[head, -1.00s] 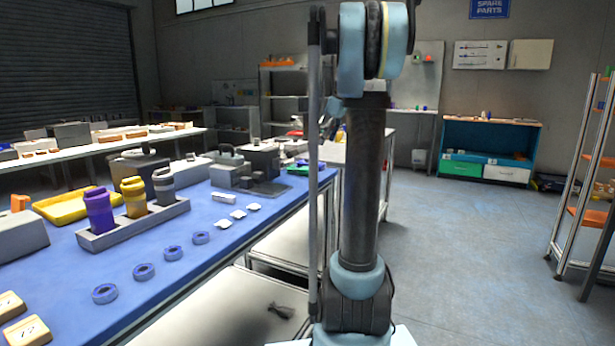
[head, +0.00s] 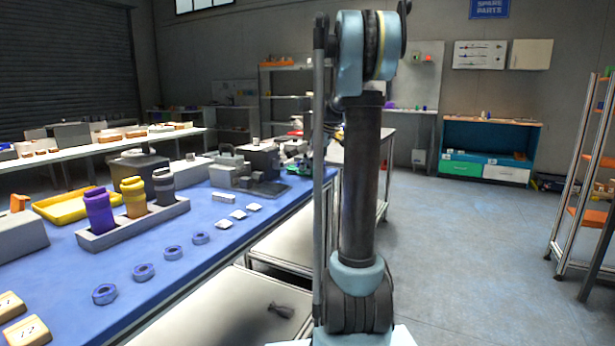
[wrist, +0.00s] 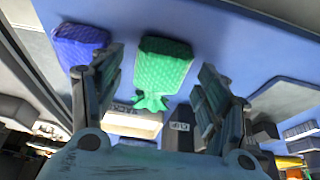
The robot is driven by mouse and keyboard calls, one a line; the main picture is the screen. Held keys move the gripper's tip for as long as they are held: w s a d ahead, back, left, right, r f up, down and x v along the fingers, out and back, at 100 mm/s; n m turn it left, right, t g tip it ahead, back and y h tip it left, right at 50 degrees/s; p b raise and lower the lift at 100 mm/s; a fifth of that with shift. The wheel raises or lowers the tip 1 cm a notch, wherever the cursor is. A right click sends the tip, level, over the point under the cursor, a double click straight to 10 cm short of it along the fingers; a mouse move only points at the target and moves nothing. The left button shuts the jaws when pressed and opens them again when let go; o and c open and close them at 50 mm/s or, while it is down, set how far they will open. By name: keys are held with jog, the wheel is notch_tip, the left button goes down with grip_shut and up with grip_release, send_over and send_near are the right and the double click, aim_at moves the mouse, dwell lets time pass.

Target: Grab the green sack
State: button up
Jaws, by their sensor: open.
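The green sack (wrist: 165,68) lies on the blue table top in the wrist view, with its gathered neck toward my gripper. My gripper (wrist: 160,80) is open, with one finger to the left of the sack and one to the right. The sack's neck shows between the fingers, and I see no contact. In the head view, a small green patch (head: 296,168) at the far end of the blue table is probably the sack, partly hidden.
A blue-purple sack (wrist: 78,48) lies just left of the green one, close to the left finger. A pale labelled box (wrist: 132,122) and a dark box (wrist: 180,136) stand near the sack's neck. The blue table (head: 215,250) holds purple, yellow and grey containers.

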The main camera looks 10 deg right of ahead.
jog(key=shift+w+a+f, duration=0.1)
jog(key=shift+a+f, duration=0.15)
jog(key=shift+f, duration=0.45)
jog(key=shift+c, duration=0.3)
jog(key=c, duration=1.2)
